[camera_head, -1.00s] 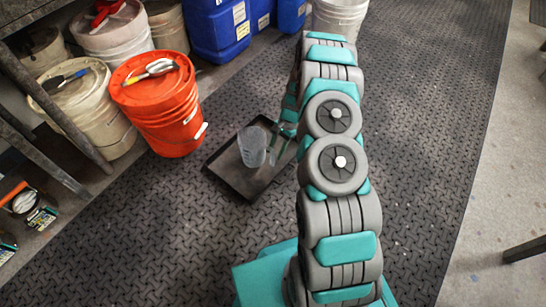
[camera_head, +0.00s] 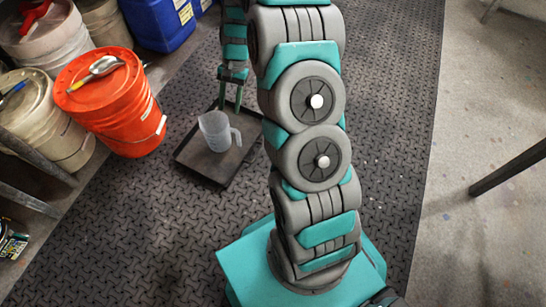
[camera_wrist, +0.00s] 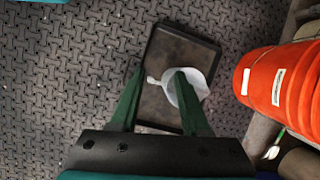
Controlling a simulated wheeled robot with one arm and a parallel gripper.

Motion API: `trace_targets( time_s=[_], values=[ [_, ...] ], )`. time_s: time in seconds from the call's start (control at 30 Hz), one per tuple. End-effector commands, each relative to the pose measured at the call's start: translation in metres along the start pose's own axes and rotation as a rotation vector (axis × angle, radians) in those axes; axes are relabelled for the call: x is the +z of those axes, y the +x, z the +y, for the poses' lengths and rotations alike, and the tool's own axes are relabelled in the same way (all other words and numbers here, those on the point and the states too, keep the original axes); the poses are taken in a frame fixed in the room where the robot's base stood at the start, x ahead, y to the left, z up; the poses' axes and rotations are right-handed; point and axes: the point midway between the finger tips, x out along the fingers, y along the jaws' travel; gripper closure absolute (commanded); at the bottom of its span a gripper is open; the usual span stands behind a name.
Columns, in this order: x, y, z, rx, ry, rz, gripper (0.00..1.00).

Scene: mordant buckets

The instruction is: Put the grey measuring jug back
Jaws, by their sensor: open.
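The grey, translucent measuring jug (camera_head: 213,131) stands upright on the dark tray (camera_head: 205,170) on the floor, its handle to the right in the head view. In the wrist view the jug (camera_wrist: 198,82) shows partly behind my right finger, its handle side between the fingers, over the tray (camera_wrist: 170,50). My gripper (camera_head: 230,106) points down with its fingers apart and empty, behind the jug in the head view. The wrist view also shows my gripper (camera_wrist: 159,73) open. The fingers look clear of the jug, but their exact height above the tray is hard to tell.
An orange bucket (camera_head: 112,105) with a scoop on its lid stands left of the tray. Pale buckets (camera_head: 48,120) and a blue container (camera_head: 158,22) stand further left and behind. A dark leg (camera_head: 510,167) is at right. The patterned mat around the tray is clear.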

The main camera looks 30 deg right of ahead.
Motion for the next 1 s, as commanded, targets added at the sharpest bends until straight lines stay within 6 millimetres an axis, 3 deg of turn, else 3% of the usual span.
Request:
trace_targets(
  time_s=[0.1, 0.43, 0.8, 1.0],
  values=[
    [0.038, -0.029, 0.0, 0.019, -0.09, 0.019, 0.53],
    [0.139, -0.083, 0.026, 0.089, -0.31, 0.056, 0.53],
    [0.24, -0.115, 0.086, 0.182, -0.524, 0.107, 0.53],
    [0.286, -0.119, 0.128, 0.237, -0.623, 0.131, 0.53]
  ],
)
